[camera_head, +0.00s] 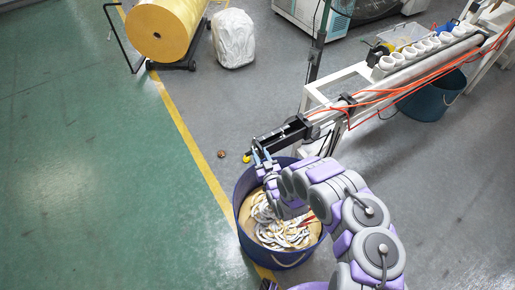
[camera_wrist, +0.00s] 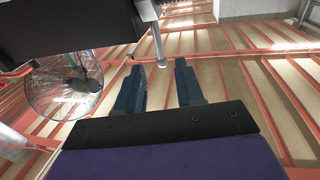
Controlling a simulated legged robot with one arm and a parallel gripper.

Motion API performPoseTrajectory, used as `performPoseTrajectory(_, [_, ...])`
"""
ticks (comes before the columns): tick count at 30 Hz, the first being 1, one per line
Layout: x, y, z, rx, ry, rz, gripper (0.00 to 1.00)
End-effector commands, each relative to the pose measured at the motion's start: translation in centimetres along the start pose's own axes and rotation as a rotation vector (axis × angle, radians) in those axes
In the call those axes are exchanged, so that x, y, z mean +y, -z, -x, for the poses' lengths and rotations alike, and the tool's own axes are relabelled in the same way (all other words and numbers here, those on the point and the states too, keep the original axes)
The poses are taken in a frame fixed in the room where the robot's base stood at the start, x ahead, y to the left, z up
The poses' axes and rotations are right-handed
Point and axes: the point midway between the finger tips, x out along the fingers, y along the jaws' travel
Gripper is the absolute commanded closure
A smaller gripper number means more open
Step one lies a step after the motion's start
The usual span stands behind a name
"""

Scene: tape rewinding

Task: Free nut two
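My gripper (camera_head: 262,154) is at the end of the black machine head (camera_head: 285,134), above the blue tub. In the wrist view my gripper (camera_wrist: 160,64) has its two dark blue fingers apart, with a clear gap between them. A thin metal rod (camera_wrist: 158,46) sticks out from the dark machine body (camera_wrist: 70,22) and its tip lies in line with the gap, near the fingertips. Nothing is seen held. A small yellow knob (camera_head: 247,158) sits at the tip of the machine head. I cannot make out which part is nut two.
A blue tub (camera_head: 244,237) with coiled tape (camera_head: 285,233) stands under my arm. A white frame (camera_head: 345,75) with orange cables and white rings runs to the upper right. A yellow roll (camera_head: 170,28) stands at the upper left. The green floor (camera_head: 90,180) is clear.

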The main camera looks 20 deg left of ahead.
Motion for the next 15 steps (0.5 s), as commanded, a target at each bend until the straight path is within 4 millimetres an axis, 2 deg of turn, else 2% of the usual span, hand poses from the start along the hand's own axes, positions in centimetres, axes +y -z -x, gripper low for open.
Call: performPoseTrajectory(15, [0.1, 0.1, 10.3, -0.004, 0.000, 0.000, 0.63])
